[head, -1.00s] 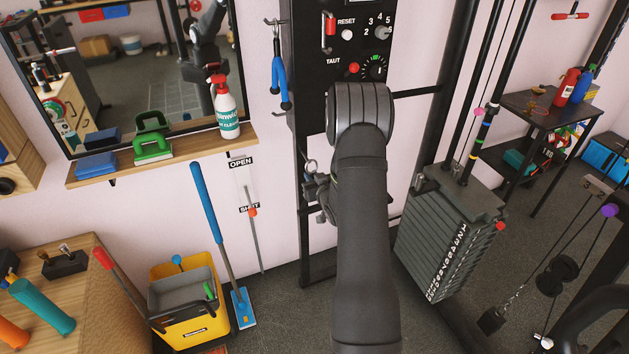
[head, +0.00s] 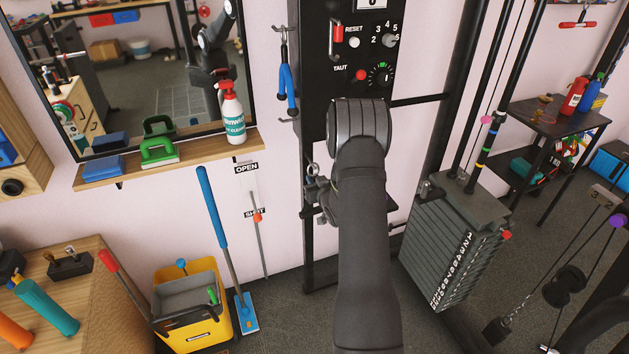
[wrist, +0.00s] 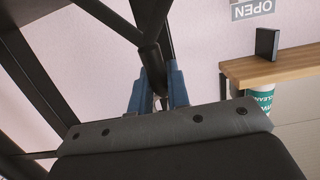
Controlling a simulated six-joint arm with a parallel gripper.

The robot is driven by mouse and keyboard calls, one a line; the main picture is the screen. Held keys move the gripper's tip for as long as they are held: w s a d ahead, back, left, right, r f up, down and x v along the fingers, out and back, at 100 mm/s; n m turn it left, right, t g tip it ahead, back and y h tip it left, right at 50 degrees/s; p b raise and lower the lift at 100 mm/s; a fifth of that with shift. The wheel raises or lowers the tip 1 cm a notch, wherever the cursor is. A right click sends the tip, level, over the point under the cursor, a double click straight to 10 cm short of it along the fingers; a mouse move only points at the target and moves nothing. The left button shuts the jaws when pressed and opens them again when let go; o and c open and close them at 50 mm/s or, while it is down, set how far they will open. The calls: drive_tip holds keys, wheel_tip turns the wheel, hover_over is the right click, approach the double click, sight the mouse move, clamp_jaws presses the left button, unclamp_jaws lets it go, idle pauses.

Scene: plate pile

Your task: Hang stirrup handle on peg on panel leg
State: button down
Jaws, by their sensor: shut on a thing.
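My gripper (wrist: 156,70) shows in the wrist view with its two blue fingers closed around a dark bar (wrist: 151,52). I take this bar to be part of the stirrup handle; further dark bars spread from it toward the top. In the head view my arm covers most of the gripper. Only dark parts (head: 318,192) show left of the arm, in front of the black panel leg (head: 306,240). A small metal ring (head: 312,169) shows just above them. I cannot make out the peg or whether the handle touches it.
A blue-gripped handle (head: 287,88) hangs from a hook left of the control panel (head: 345,95). A wooden shelf (head: 200,152) with a spray bottle (head: 231,112) is at left. A mop (head: 220,225) and yellow bucket (head: 195,330) stand below. A weight stack (head: 455,250) is right of my arm.

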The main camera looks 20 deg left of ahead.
drive_tip(key=shift+f, duration=0.1)
idle(0.3)
drive_tip(key=c, duration=1.3)
unclamp_jaws()
drive_tip(key=v, duration=1.7)
drive_tip(key=shift+s, duration=0.25)
drive_tip(key=shift+d, duration=0.1)
